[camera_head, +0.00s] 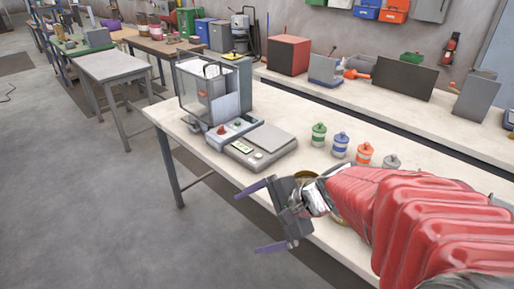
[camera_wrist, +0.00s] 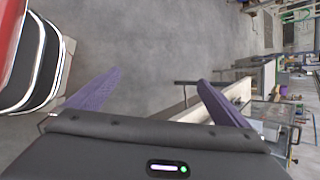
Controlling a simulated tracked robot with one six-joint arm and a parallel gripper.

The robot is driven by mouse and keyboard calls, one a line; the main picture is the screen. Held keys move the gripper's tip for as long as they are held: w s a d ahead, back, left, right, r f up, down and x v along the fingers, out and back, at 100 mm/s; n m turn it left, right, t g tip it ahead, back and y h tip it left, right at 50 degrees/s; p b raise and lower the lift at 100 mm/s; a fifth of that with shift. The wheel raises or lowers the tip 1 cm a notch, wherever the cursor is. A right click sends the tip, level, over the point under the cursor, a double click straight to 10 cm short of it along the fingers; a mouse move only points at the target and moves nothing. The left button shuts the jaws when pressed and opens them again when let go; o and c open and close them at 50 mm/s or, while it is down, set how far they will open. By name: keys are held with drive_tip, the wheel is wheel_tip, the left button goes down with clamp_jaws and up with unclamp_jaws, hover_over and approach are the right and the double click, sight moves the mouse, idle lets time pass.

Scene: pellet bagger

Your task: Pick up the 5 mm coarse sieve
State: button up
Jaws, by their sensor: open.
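My gripper (camera_head: 250,222) is open and empty, with its purple fingers spread wide past the front edge of the bench. The wrist view also shows my gripper (camera_wrist: 159,77), with only floor between its fingers. A brass-coloured round rim (camera_head: 306,174) shows on the bench just behind my gripper, mostly hidden by it. It may be a sieve. Another brass-coloured edge shows under my red-sleeved arm, also mostly covered. I cannot tell which, if either, is the 5 mm coarse sieve. No sieve is recognisable in the wrist view.
On the bench (camera_head: 222,163) stand a flat scale (camera_head: 262,146), a control box (camera_head: 233,130) and a clear-walled bagging machine (camera_head: 205,92). Green (camera_head: 319,135), blue (camera_head: 340,145), orange (camera_head: 364,154) and grey (camera_head: 391,162) lidded jars stand in a row behind my arm. The floor in front is clear.

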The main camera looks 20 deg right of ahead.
drive_tip(key=w+d+f+m+t+h, duration=0.1)
drive_tip(key=d+f+m+t+h, duration=0.2)
drive_tip(key=d+m, duration=0.7)
drive_tip(key=w+d+f+m+t+h, duration=0.2)
drive_tip(key=d+m, duration=0.8)
drive_tip(key=d, duration=0.7)
drive_tip(key=shift+w+d+f+m+t+h, duration=0.2)
drive_tip(key=shift+d+f+m+t+h, duration=0.15)
drive_tip(key=shift+f+t+h, duration=0.65)
drive_tip(key=shift+r, duration=0.35)
